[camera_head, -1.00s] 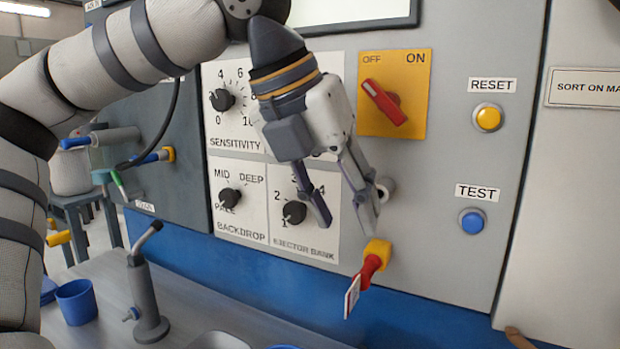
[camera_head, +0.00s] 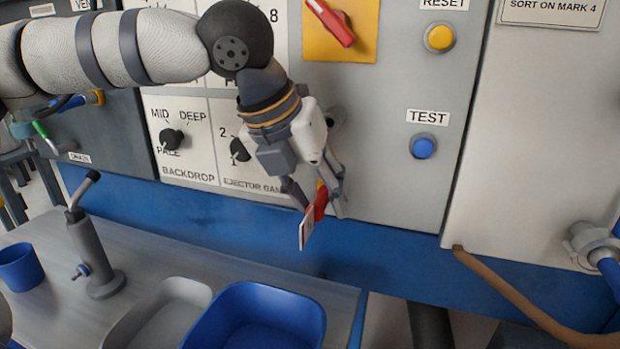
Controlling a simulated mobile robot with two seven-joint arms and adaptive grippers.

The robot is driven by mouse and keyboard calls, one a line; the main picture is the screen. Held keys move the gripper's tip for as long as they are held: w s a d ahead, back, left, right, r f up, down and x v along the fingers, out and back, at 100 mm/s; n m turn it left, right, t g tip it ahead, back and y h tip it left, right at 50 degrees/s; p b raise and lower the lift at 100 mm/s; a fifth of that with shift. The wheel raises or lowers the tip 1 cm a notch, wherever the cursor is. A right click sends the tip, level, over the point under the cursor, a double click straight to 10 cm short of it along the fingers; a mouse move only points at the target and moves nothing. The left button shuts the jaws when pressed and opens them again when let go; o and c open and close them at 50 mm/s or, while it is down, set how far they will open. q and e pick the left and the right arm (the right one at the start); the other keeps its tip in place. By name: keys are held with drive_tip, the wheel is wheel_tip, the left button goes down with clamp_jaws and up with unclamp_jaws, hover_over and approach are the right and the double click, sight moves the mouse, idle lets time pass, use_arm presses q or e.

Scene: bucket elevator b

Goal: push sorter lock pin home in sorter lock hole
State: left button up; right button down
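A red handle (camera_head: 320,203) with a white tag (camera_head: 306,231) sticks out from a yellow piece (camera_head: 319,184) low on the grey panel. It looks like the lock pin, but the frames do not name it. A round dark hole or fitting (camera_head: 336,116) shows on the panel above it, partly behind my gripper. I cannot tell whether that is the lock hole. My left gripper (camera_head: 321,209) points down with its fingers apart, one on each side of the red handle. Whether they touch it is unclear. The yellow piece is mostly hidden. My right gripper is not in view.
The panel holds a red switch (camera_head: 331,22), a yellow button (camera_head: 439,38), a blue test button (camera_head: 423,147) and dials. Below are a blue bin (camera_head: 313,300), a grey tray (camera_head: 190,288), a blue cup (camera_head: 20,266) and a grey stand (camera_head: 92,258) on a grey bench. A brown hose (camera_head: 520,310) runs lower right.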

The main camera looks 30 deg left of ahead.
sight(304, 227)
use_arm(q)
clamp_jaws()
drive_tip(key=shift+s+d, duration=0.15)
drive_tip(key=shift+s, duration=0.5)
idle(0.4)
drive_tip(key=shift+s+d, duration=0.2)
drive_tip(key=shift+s, duration=0.65)
drive_tip(key=shift+s+d, duration=0.25)
drive_tip(key=shift+s, duration=0.65)
drive_tip(key=shift+s+d, duration=0.2)
drive_tip(key=shift+s, duration=0.65)
drive_tip(key=s, duration=0.2)
drive_tip(key=s+d, duration=0.1)
drive_tip(key=s, duration=0.1)
